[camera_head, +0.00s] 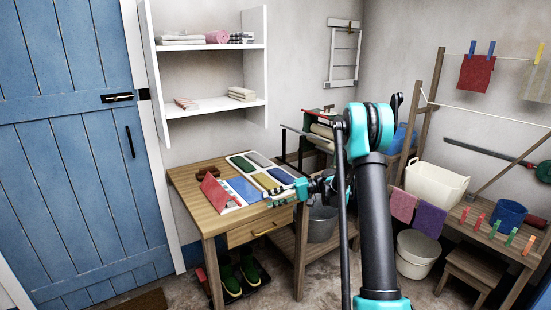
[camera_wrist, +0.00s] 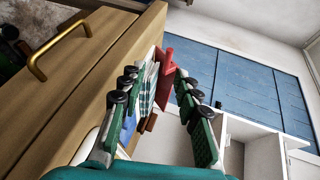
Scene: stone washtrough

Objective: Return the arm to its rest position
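My gripper (camera_head: 282,193) is at the front right corner of the wooden table in the head view, close to the tabletop. In the wrist view its two green fingers with black knobs stand apart (camera_wrist: 157,76), and nothing is held between them. My arm reaches out from the right of the head view and covers part of the room behind it. The wrist view is tilted, with the table edge (camera_wrist: 115,60) running up its left side.
On the table (camera_head: 212,222) lie a tray of folded cloths (camera_head: 262,172), a red item (camera_head: 216,191) and a blue cloth (camera_head: 244,189). A wall shelf (camera_head: 207,108) hangs above. A mangle (camera_head: 318,130) stands behind my arm; a cream tub (camera_head: 436,184) is at right.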

